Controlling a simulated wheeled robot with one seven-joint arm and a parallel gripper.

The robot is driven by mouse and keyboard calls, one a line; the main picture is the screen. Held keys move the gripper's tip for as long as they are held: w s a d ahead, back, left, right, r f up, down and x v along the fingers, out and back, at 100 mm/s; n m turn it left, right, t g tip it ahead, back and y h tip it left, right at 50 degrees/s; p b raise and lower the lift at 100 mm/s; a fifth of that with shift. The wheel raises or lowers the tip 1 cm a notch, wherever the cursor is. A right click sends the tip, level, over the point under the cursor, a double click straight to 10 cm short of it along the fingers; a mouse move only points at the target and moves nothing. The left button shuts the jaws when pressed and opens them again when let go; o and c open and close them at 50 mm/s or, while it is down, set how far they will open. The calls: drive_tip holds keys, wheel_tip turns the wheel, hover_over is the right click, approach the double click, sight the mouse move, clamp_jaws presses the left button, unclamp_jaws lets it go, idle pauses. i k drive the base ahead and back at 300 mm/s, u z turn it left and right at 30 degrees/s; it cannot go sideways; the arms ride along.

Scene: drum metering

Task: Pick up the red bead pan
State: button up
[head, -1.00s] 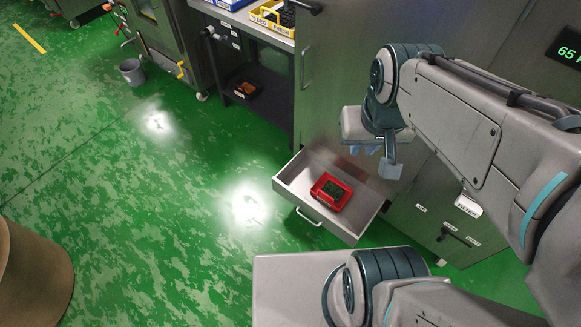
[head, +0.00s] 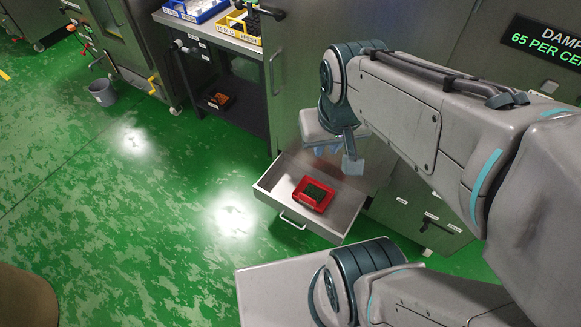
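The red bead pan (head: 313,194) sits inside an open drawer (head: 275,196) low in the cabinet, near the drawer's middle. It holds dark green contents. My gripper (head: 335,158) hangs above the back of the drawer, up and to the right of the pan in the picture, apart from it. Its fingers are small and partly covered by my wrist. They look spread, with nothing visible between them.
The drawer has raised walls and a front handle (head: 293,220). Left of it is a dark shelf unit with a small tray (head: 219,100) low down and yellow (head: 243,24) and blue (head: 196,8) bins on top. A grey bucket (head: 102,92) stands on the open green floor.

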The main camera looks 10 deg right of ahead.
sight(314, 194)
drive_tip(key=u, duration=2.9)
drive_tip(key=k, duration=1.25)
drive_tip(key=z, duration=1.7)
drive_tip(key=i, duration=0.5)
drive_tip(key=z, duration=0.05)
